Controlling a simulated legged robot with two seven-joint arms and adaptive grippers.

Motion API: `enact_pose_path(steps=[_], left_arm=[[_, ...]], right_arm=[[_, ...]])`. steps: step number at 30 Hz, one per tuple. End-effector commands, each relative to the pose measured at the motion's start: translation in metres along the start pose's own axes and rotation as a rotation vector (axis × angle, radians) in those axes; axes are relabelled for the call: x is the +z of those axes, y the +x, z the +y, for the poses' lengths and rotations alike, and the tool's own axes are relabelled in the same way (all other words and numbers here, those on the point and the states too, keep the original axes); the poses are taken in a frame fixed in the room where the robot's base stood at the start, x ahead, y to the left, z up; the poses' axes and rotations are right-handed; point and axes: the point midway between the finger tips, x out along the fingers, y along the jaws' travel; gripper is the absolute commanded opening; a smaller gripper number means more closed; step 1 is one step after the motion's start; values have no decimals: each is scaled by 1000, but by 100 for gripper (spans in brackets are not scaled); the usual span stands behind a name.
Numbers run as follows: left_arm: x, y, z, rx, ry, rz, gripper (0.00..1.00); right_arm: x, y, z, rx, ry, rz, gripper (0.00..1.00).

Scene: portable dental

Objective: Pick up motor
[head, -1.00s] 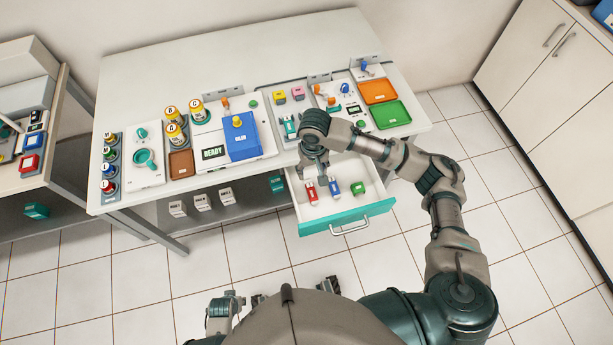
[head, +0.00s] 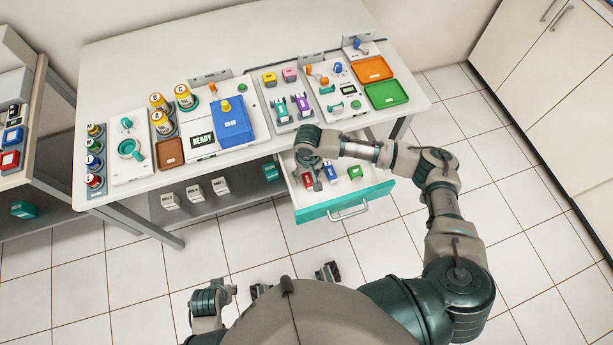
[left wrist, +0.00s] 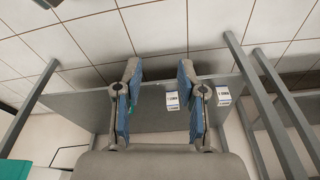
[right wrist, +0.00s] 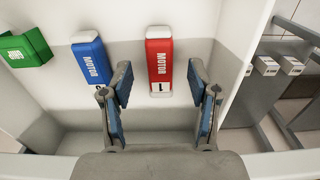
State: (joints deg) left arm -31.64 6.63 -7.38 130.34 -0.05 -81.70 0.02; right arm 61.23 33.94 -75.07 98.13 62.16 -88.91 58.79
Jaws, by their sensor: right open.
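A red motor (right wrist: 159,62), labelled "MOTOR" and "1", lies in the open drawer. It shows small in the head view (head: 308,180), partly hidden by my right gripper. A blue motor (right wrist: 89,58) lies beside it, also labelled "MOTOR"; it is in the head view too (head: 330,172). My right gripper (head: 314,176) is inside the drawer space. In the right wrist view its open fingers (right wrist: 161,105) are apart, with the red motor between and beyond them, not gripped. My left gripper (left wrist: 159,95) has its fingers apart and empty, facing the area under the table.
The drawer (head: 345,208) has a teal front and also holds a green block (head: 355,172). Its walls stand close around my right gripper. The table (head: 250,60) above carries several devices and trays. White boxes (head: 194,192) sit on the shelf below.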

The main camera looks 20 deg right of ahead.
Motion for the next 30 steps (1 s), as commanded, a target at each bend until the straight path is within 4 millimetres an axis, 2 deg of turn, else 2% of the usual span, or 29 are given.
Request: enact_pose_path(steps=[1, 4, 7, 13, 14, 18, 21, 30], left_arm=[[1, -5, 0, 0, 0, 2, 40], [0, -18, -1, -1, -1, 4, 40], [1, -25, -1, -1, -2, 4, 40], [0, -26, -1, -1, -2, 5, 40], [0, -26, -1, -1, -2, 5, 40], [0, -25, -1, -1, -2, 3, 40], [-1, -25, -1, -1, -2, 4, 40], [-1, -26, -1, -2, -2, 5, 40]], right_arm=[[0, 12, 1, 2, 1, -3, 60], [0, 24, 1, 2, 1, -2, 60], [0, 29, 0, 1, 0, 0, 60], [0, 28, 0, 1, 0, 2, 60], [0, 28, 0, 1, 0, 1, 55], [0, 28, 0, 1, 0, 1, 20], [0, 28, 0, 1, 0, 1, 0], [0, 26, 0, 1, 0, 0, 0]])
